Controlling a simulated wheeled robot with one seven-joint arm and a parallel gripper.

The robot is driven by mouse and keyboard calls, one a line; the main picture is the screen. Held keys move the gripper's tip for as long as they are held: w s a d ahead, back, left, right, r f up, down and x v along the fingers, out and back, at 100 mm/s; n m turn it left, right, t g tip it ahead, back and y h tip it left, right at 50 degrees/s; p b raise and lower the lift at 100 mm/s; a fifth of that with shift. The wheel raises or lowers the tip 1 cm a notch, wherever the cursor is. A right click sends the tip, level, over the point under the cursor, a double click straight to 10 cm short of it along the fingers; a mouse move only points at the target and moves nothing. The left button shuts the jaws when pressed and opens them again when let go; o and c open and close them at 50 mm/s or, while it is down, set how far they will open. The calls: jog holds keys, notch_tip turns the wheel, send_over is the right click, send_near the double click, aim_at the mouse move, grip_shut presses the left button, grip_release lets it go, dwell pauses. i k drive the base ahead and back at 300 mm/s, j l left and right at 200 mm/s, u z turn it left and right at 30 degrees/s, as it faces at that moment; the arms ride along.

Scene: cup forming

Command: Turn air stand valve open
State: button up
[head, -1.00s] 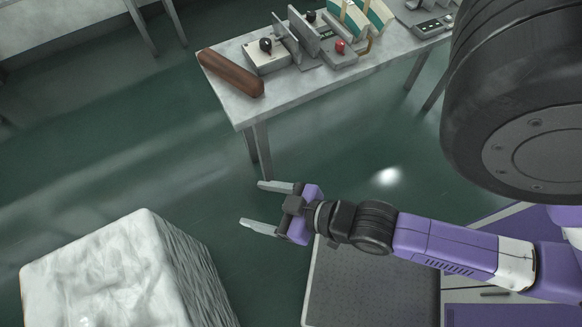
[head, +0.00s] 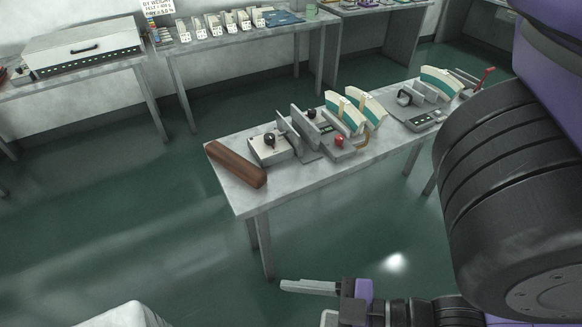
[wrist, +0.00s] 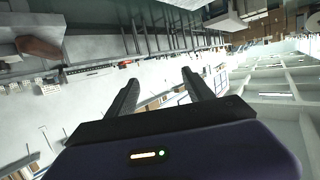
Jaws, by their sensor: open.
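On the grey table (head: 300,178) in the head view stand several small devices; I cannot tell for certain which is the air stand or its valve. A grey device with a black ball knob (head: 269,139) is at the left. A device with a red ball knob (head: 339,141) is near the middle. A red-handled lever (head: 486,76) stands at the far right end. My gripper (head: 308,300) is open and empty at the bottom of the head view, in front of and below the table. Its two fingers also show apart in the wrist view (wrist: 159,80).
A brown bar (head: 236,164) lies at the table's left end. White-and-teal curved pieces (head: 345,112) stand on the table. Behind are a bench with small fixtures (head: 245,40) and a large grey case (head: 85,47). A white block (head: 125,316) is at bottom left. Green floor is free between.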

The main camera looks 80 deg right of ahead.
aim_at(340, 139)
jog(key=z, duration=1.95)
